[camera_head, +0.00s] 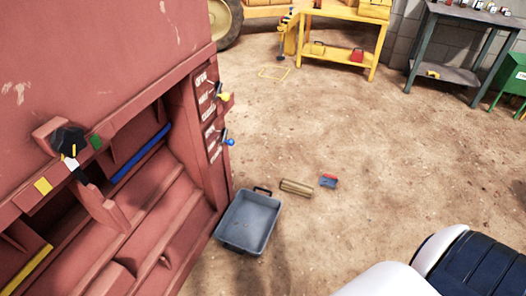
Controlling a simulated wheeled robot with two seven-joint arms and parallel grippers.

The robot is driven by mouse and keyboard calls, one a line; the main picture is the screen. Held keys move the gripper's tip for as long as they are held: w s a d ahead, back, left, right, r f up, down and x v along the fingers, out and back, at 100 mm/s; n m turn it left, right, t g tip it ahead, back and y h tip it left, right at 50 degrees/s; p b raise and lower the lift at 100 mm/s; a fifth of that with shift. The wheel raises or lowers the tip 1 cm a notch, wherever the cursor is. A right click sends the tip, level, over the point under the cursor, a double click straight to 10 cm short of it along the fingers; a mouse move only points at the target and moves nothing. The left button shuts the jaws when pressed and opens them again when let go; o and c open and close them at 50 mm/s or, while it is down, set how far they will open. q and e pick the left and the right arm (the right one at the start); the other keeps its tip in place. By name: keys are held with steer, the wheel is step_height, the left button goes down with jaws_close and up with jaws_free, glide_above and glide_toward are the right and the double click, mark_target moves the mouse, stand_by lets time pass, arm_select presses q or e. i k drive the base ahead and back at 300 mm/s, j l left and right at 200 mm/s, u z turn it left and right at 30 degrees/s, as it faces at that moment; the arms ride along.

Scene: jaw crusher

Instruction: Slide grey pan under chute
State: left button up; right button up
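The grey pan (250,218) is a shallow, empty rectangular tray with a dark handle at its far end. It lies on the dirt floor beside the lower right corner of the red crusher (110,75). Its left edge is close to the machine; I cannot tell whether they touch. Sloped red surfaces (150,212) show in the crusher's lower opening, but I cannot tell which part is the chute. Neither of my grippers can be made out. A white and dark blue part of my own body fills the lower right corner.
A wooden block (297,187) and a small blue and red object (328,181) lie right of the pan. Yellow (224,97) and blue (229,142) handles stick out from the crusher's labelled side. A yellow bench (340,42) and dark table (455,72) stand behind. Mid-floor is clear.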

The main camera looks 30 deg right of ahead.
mark_target(261, 212)
steer(key=z, duration=0.9)
